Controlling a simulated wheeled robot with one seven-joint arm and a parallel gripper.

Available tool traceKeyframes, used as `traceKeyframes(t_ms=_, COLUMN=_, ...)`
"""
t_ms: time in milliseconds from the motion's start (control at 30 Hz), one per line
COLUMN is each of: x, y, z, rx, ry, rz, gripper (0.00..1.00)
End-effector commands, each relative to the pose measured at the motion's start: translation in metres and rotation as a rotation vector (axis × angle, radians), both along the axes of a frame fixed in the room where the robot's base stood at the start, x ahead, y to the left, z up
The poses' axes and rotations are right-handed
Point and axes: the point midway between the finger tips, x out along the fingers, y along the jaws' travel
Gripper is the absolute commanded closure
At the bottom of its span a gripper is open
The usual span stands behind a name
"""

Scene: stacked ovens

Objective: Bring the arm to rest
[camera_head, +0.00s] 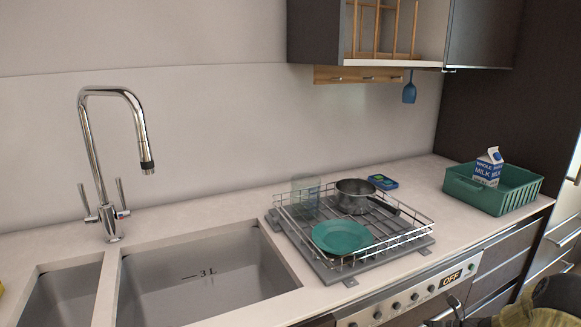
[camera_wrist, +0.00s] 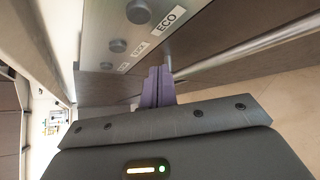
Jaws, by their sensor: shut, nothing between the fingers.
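My gripper (camera_wrist: 159,72) shows in the wrist view as two purple fingers side by side. It is shut with nothing between the fingers. It points toward a dark panel below a pale control strip (camera_wrist: 125,30) with round knobs and labels, one reading ECO. I cannot tell whether the fingertips touch the panel. In the head view, dark and yellowish rounded shapes fill the bottom right corner, and I cannot make out my fingers there.
A wire rack (camera_head: 418,229) on the counter holds a teal plate (camera_head: 342,237), a pot (camera_head: 356,195) and a glass (camera_head: 305,191). A green crate (camera_head: 520,197) with a milk carton (camera_head: 488,167) stands right. A sink (camera_head: 205,275) is left. A long handle (camera_wrist: 255,52) runs near my gripper.

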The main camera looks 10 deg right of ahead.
Motion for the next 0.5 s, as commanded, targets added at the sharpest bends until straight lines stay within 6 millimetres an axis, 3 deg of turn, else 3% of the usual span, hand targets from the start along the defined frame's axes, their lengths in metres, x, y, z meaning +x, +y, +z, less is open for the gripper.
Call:
traceKeyframes(t_ms=33, x=-0.003, y=0.025, z=0.006, rx=-0.103, ry=-0.022, rz=0.118, gripper=1.00)
traceKeyframes(t_ms=200, x=-0.026, y=0.082, z=0.017, rx=-0.412, ry=-0.137, rz=0.499, gripper=1.00)
traceKeyframes(t_ms=500, x=-0.072, y=0.145, z=0.043, rx=-0.826, ry=-0.421, rz=1.160, gripper=1.00)
